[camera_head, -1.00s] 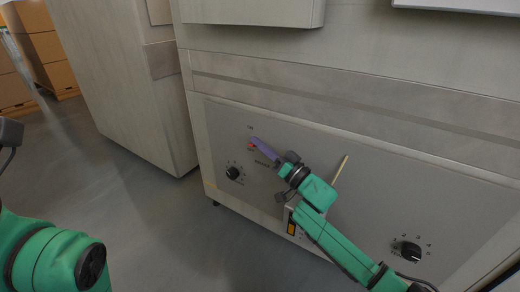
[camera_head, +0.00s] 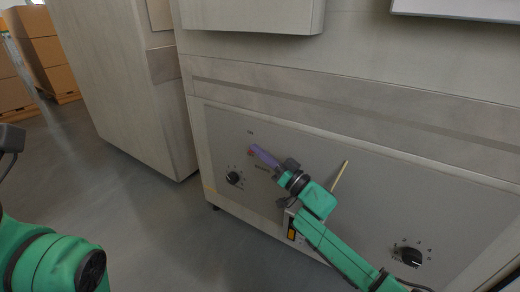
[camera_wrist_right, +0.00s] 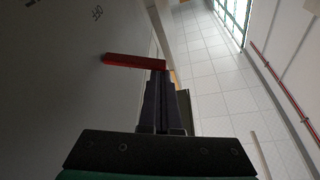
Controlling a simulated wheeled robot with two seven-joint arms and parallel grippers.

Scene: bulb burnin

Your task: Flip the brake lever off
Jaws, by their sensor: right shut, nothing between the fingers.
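A red lever (camera_wrist_right: 133,62) sticks out from the grey panel in the right wrist view, lying across the picture just ahead of my fingertips. In the head view only a small red bit of it (camera_head: 250,153) shows beside the fingertips. My right gripper (camera_head: 255,150) is shut and empty, its purple fingers pointing up-left along the panel. In the right wrist view the fingers (camera_wrist_right: 160,78) are together, with their tips at or very close to the lever's right end; I cannot tell whether they touch.
The panel (camera_head: 300,150) also carries a black knob (camera_head: 233,178) at left, another knob (camera_head: 411,256) at lower right and a pale stick-like handle (camera_head: 341,174). An orange switch (camera_head: 291,234) sits beside my right forearm. Floor (camera_head: 150,220) is clear at left.

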